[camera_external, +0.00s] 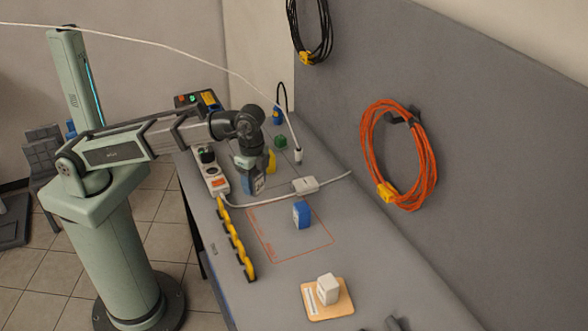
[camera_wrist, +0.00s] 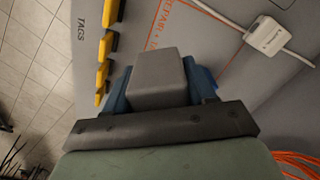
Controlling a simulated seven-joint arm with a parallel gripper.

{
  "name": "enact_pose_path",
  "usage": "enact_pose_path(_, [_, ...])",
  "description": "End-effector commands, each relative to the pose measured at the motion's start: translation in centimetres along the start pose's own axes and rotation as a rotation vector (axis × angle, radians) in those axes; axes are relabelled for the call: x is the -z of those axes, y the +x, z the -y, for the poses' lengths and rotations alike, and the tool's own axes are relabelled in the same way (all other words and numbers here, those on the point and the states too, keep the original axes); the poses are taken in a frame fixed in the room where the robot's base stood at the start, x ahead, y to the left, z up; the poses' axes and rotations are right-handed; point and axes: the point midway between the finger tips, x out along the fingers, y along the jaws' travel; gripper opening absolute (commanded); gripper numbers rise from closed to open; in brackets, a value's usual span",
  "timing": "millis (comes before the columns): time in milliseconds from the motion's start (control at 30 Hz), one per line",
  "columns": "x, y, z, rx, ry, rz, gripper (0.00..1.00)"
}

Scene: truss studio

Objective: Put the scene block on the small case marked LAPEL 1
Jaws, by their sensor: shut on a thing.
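My gripper (camera_external: 257,188) is above the far left part of the bench. In the wrist view my gripper (camera_wrist: 160,90) is shut on a plain grey block (camera_wrist: 158,75), with a blue finger on each side. I cannot tell from any marking that it is the scene block. A small blue case (camera_external: 302,215) stands in the orange outline, apart from my gripper and to its right. A small white case (camera_external: 328,289) stands on an orange-tan pad (camera_external: 341,308) nearer the camera. No LAPEL 1 lettering is readable on either.
A white box (camera_external: 305,185) sits on a cable across the bench; it also shows in the wrist view (camera_wrist: 265,37). A yellow strip (camera_external: 237,243) runs along the left edge. A power strip (camera_external: 212,178), a green block (camera_external: 280,142) and a yellow thing (camera_external: 271,160) are near the arm.

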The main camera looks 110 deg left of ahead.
Motion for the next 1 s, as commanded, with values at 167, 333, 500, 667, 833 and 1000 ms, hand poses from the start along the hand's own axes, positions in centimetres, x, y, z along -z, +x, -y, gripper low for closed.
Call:
enact_pose_path(167, [0.3,-0.1,4.7,0.000,0.010,0.000,0.22])
enact_pose_path(333, [0.9,-0.1,10.2,0.000,0.136,0.001,0.22])
enact_pose_path(500, [1.3,-0.1,14.0,0.000,0.330,0.000,0.22])
enact_pose_path(667, [1.7,-0.1,16.5,0.000,0.529,0.000,0.22])
enact_pose_path(833, [2.2,-0.1,18.4,0.001,0.749,-0.001,0.22])
enact_pose_path(1000, [2.6,-0.2,19.7,0.001,0.976,0.000,0.22])
